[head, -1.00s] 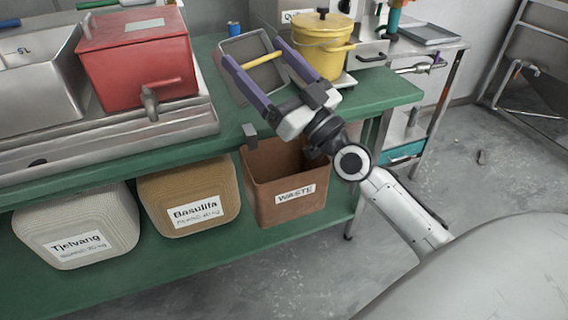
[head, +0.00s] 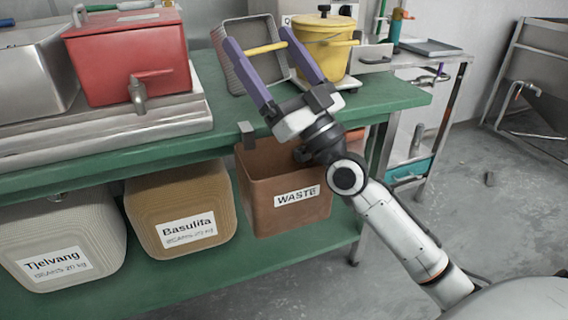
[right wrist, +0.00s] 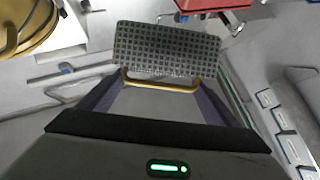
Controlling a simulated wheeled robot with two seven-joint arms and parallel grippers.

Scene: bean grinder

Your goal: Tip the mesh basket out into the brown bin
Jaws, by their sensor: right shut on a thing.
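The mesh basket (head: 268,29) is a grey wire basket with a yellow handle (head: 265,48). It is tilted, between the red container and the yellow pot. My right gripper (head: 259,40), with purple fingers, is shut on the basket at its handle. The right wrist view shows the mesh (right wrist: 165,48) beyond the handle (right wrist: 160,83), between the fingers. I cannot tell whether the basket touches the table or what it holds. The brown bin (head: 290,215), labelled WASTE, stands open on the lower shelf, below and nearer than the basket. My left gripper is not in view.
A red container (head: 125,65) with a tap stands on a metal tray at left. A yellow pot (head: 325,50) is close right of the basket. The green table edge (head: 180,153) lies above the bin. A Basulifa bin (head: 180,205) stands beside the brown bin.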

